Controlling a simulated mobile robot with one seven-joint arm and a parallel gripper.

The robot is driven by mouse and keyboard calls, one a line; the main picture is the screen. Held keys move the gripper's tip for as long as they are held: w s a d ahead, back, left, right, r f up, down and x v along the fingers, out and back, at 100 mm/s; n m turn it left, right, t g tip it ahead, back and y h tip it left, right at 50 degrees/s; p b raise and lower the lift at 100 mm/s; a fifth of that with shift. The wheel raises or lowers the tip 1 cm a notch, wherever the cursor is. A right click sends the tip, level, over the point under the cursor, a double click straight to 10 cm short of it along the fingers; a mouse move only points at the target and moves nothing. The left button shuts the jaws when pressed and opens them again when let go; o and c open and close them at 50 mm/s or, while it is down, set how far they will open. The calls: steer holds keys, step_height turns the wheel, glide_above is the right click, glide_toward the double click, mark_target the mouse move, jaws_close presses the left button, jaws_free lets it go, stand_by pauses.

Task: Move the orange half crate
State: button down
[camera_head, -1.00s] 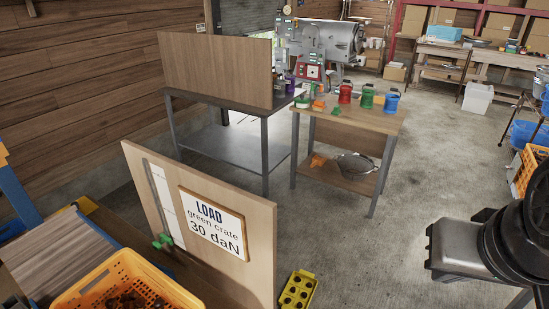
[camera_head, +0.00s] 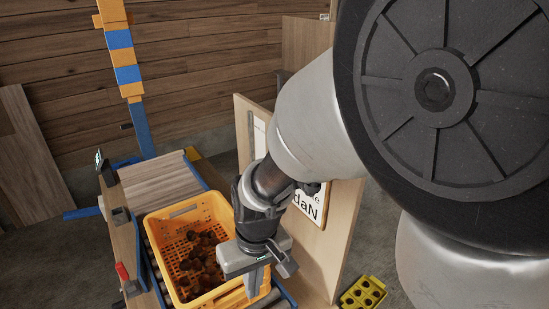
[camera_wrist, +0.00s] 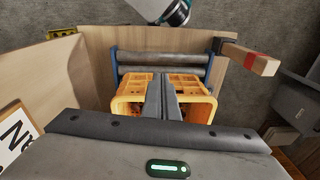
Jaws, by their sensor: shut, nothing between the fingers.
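The orange crate (camera_head: 165,232) is a slatted plastic box, partly filled with brown chestnuts (camera_head: 203,262). It sits on a roller conveyor beside the wooden board. In the wrist view its orange walls (camera_wrist: 129,105) show on both sides of my fingers. My gripper (camera_head: 256,284) is at the crate's right side, pointing down, with its fingers together and empty. In the wrist view the fingers (camera_wrist: 162,92) overlap the middle of the crate and hide part of it. I cannot tell whether the fingertips touch the crate wall.
The conveyor's rollers (camera_wrist: 165,67) show beyond the crate. A wooden board (camera_head: 318,255) with a partly hidden sign stands close on the right. A yellow tray with holes (camera_head: 362,293) lies on the floor. A wooden plate (camera_head: 160,190) lies behind the crate, near a blue and orange post (camera_head: 127,75).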

mark_target(237, 308)
steer(key=shift+n+h, duration=0.5)
steer(key=shift+n, duration=0.1)
steer(key=a+f+b, duration=0.1)
steer(key=f, duration=0.4)
steer(key=f+b, duration=0.1)
steer(key=f, duration=0.5)
steer(key=a+f+b, duration=0.1)
steer(key=f+b, duration=0.1)
steer(key=f, duration=0.3)
steer(key=shift+a+f, duration=0.3)
steer(key=shift+f, duration=0.05)
steer(key=shift+w+a+r, duration=0.25)
steer(key=shift+w+a, duration=0.65)
steer(key=shift+w, duration=0.05)
steer(key=shift+w+a, duration=0.35)
steer(key=shift+w, duration=0.1)
steer(key=shift+a, duration=0.1)
